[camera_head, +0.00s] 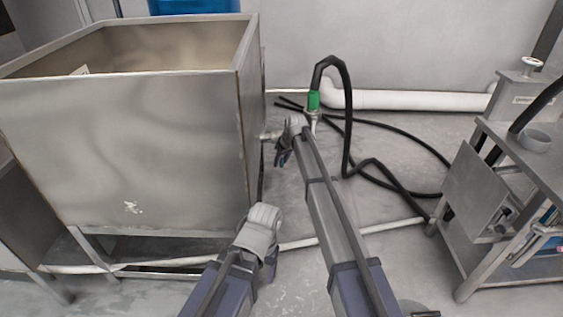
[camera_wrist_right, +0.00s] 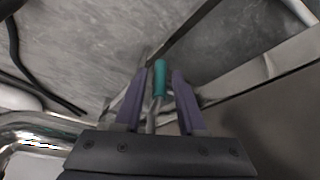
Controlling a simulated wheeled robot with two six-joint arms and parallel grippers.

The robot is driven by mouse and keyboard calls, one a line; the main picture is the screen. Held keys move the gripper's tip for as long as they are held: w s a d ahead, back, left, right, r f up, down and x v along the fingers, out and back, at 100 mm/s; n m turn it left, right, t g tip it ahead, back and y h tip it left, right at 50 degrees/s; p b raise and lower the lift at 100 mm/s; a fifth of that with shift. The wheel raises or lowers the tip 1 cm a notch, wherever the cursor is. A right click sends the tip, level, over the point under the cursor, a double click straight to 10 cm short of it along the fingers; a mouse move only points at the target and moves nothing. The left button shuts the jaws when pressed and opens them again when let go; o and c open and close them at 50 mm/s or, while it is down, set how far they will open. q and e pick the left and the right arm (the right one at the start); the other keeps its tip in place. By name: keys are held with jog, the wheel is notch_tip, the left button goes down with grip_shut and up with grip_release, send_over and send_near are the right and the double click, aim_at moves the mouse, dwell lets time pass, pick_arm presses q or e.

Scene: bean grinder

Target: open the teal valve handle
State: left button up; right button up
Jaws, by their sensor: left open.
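The teal valve handle (camera_wrist_right: 160,78) shows in the right wrist view as a short rounded grip on a metal stem. My right gripper (camera_wrist_right: 159,88) is open, one purple finger on each side of the handle, with visible gaps; whether the handle is at fingertip depth I cannot tell. In the head view my right gripper (camera_head: 283,155) is beside the right wall of the metal tank, and the handle there is mostly hidden. My left gripper (camera_head: 271,260) is open and empty, low in front of the tank and away from the valve.
The big open metal tank (camera_head: 120,140) fills the left. A black hose (camera_head: 347,125) with a green fitting (camera_head: 313,100) rises behind my right gripper and loops over the floor. A metal machine stand (camera_head: 475,220) is at the right. Floor between them is partly clear.

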grip_shut()
dwell(1.1)
